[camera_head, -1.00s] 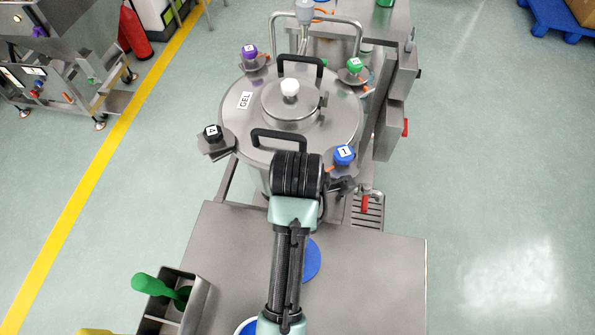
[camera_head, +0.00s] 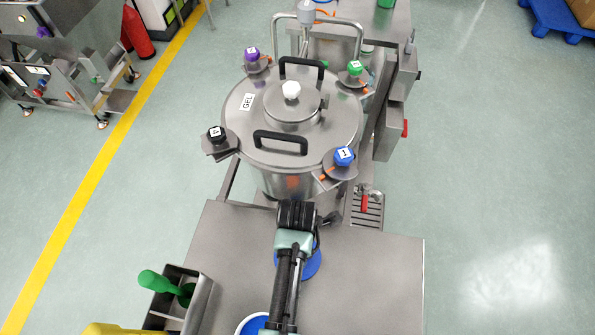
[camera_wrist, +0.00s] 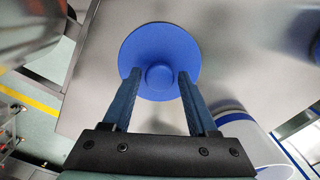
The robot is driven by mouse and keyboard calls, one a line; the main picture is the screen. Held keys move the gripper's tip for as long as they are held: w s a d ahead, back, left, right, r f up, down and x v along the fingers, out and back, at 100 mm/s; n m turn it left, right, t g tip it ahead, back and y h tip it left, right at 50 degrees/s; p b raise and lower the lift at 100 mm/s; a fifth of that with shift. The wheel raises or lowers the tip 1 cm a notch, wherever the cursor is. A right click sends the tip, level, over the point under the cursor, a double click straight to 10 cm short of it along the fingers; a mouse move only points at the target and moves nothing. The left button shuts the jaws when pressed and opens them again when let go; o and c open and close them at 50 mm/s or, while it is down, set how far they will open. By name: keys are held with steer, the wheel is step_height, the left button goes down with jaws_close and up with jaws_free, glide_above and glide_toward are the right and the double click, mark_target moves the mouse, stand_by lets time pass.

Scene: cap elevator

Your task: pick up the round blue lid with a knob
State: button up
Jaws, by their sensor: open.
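The round blue lid (camera_wrist: 160,45) lies flat on the metal table, and its round knob (camera_wrist: 160,76) faces up in the wrist view. In the head view the lid (camera_head: 313,264) is mostly hidden behind my arm. My gripper (camera_wrist: 156,72) is open, with one finger on each side of the knob in the wrist view. The fingers overlap the lid's near part in the picture. I cannot tell how high they are above it. In the head view my wrist (camera_head: 297,215) is over the table's far edge, and the fingers are hidden there.
A white tub with a blue rim (camera_wrist: 240,118) stands right of the gripper. The metal table (camera_head: 375,280) is clear on the right. A steel vessel (camera_head: 240,130) with coloured knobs stands beyond it. A metal holder with a green-handled tool (camera_head: 155,282) is at the left.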

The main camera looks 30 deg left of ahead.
steer(key=shift+f, duration=0.45)
jaws_close()
step_height(320, 180, up, 10)
steer(key=shift+b, duration=0.3)
steer(key=shift+r, duration=0.15)
stand_by(0.3)
